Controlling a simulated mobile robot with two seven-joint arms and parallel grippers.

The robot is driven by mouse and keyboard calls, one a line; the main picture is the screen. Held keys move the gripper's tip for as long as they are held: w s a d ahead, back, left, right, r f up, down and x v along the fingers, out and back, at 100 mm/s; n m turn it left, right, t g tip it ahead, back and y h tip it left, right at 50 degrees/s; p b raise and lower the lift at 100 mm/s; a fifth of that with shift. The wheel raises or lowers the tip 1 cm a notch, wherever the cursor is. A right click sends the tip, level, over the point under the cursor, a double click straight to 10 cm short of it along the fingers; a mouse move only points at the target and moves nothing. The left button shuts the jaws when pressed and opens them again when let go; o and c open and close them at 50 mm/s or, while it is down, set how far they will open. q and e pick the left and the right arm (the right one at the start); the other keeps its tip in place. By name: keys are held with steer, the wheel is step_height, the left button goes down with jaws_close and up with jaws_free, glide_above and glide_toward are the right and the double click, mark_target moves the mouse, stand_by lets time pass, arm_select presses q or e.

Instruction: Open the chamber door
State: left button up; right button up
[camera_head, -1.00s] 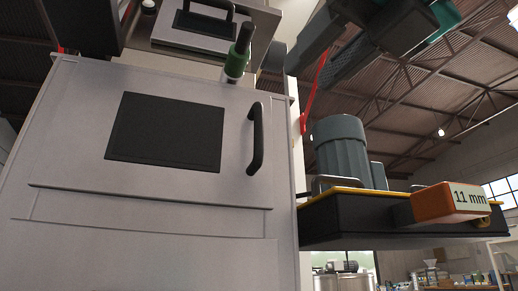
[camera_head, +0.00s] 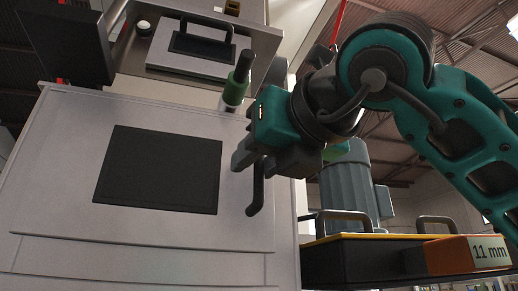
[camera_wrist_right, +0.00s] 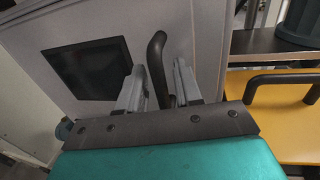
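The chamber door (camera_head: 75,135) is a light grey panel with a dark window (camera_head: 160,170). Its black vertical bar handle (camera_head: 256,192) is near the door's right edge, its upper part hidden behind my right gripper (camera_head: 244,158). In the right wrist view, my right gripper (camera_wrist_right: 158,88) is open, with its two fingers apart. The handle (camera_wrist_right: 158,62) shows between and beyond the fingers there; I cannot tell whether they touch it. The door looks shut. My left gripper is not in view.
A green-handled rod (camera_head: 239,75) and a smaller panel with a black handle (camera_head: 200,42) are above the door.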

jaws_close()
stand_by(0.3)
stand_by(0.3)
